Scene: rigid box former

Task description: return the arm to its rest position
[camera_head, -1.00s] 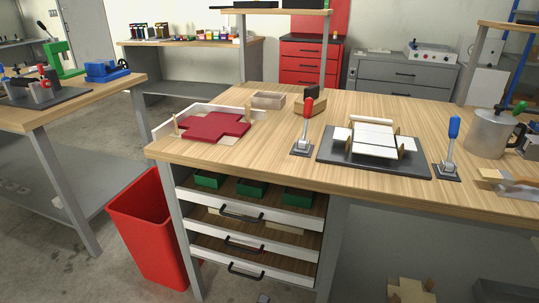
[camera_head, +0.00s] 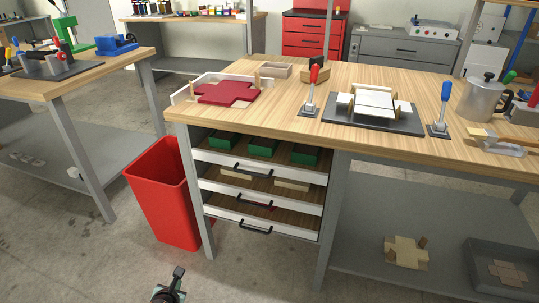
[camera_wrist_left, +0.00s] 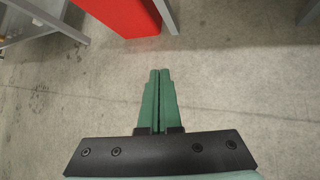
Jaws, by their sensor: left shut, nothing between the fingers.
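My left gripper (camera_head: 172,287) shows at the bottom edge of the head view, low over the floor in front of the workbench. In the left wrist view its green fingers (camera_wrist_left: 160,74) are together with nothing between them. They point at bare concrete floor and are apart from everything around. Most of my left arm is outside the head view. My right gripper is not in view.
A red bin (camera_head: 163,192) stands beside the workbench drawers (camera_head: 262,205); it also shows in the left wrist view (camera_wrist_left: 122,15). On the workbench (camera_head: 270,115) are a red cross-shaped piece (camera_head: 227,92) and a dark former plate (camera_head: 375,125). Floor around the gripper is clear.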

